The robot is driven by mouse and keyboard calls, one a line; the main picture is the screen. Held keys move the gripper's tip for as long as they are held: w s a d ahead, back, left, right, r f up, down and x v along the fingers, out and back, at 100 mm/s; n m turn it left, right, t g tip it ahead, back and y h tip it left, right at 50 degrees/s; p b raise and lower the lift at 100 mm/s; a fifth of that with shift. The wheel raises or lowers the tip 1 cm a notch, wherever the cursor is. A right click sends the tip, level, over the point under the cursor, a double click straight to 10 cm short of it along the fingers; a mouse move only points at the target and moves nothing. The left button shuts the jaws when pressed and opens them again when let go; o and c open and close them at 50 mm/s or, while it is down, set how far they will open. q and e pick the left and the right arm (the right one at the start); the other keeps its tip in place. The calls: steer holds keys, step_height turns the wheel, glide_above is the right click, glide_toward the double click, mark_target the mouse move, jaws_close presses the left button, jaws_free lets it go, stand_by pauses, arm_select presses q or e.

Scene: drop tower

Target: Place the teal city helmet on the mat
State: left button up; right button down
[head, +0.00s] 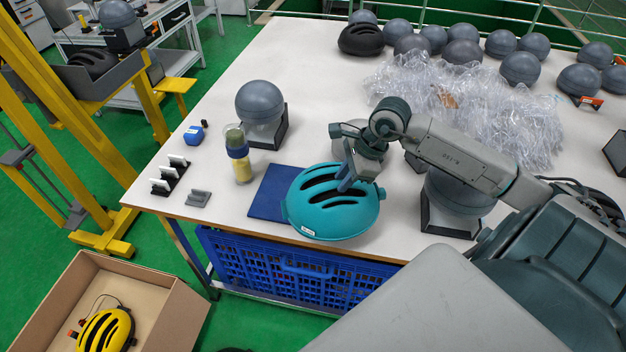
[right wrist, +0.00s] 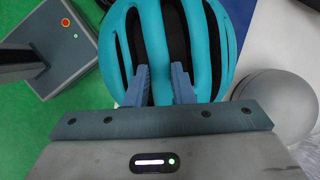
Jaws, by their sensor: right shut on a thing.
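The teal city helmet (head: 335,212) is in front of my right arm near the table's front edge, over the right part of the blue mat (head: 268,196). It hides much of the mat; I cannot tell whether it touches it. My right gripper (head: 346,184) is shut on the helmet's vented top. In the right wrist view the two blue-grey fingers (right wrist: 161,88) grip a rib of the teal helmet (right wrist: 151,34) between dark vents. My left gripper is not in view.
A bottle with yellow contents (head: 240,165) stands left of the mat, near small grey holders (head: 198,198). A grey ball-shaped headform (head: 260,102) stands behind. Plastic wrap (head: 470,100) and several headforms fill the back right. A blue crate (head: 300,268) sits under the table edge.

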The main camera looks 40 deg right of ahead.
mark_target(315, 171)
steer(key=w+a, duration=0.1)
steer(key=w, duration=0.1)
steer(key=w+a, duration=0.1)
steer(key=w, duration=0.2)
steer(key=w+a, duration=0.1)
steer(key=w, duration=0.2)
steer(key=shift+w+f, duration=0.15)
steer(key=shift+f, duration=0.25)
steer(key=shift+f+b, duration=0.35)
steer(key=shift+f, duration=1.35)
steer(key=c, duration=1.3)
jaws_free()
steer(key=shift+o, duration=0.2)
steer(key=b+v, duration=0.3)
steer(key=v, duration=0.8)
steer(key=shift+b, duration=0.4)
steer(key=shift+s+r, duration=0.2)
steer(key=shift+r, duration=0.25)
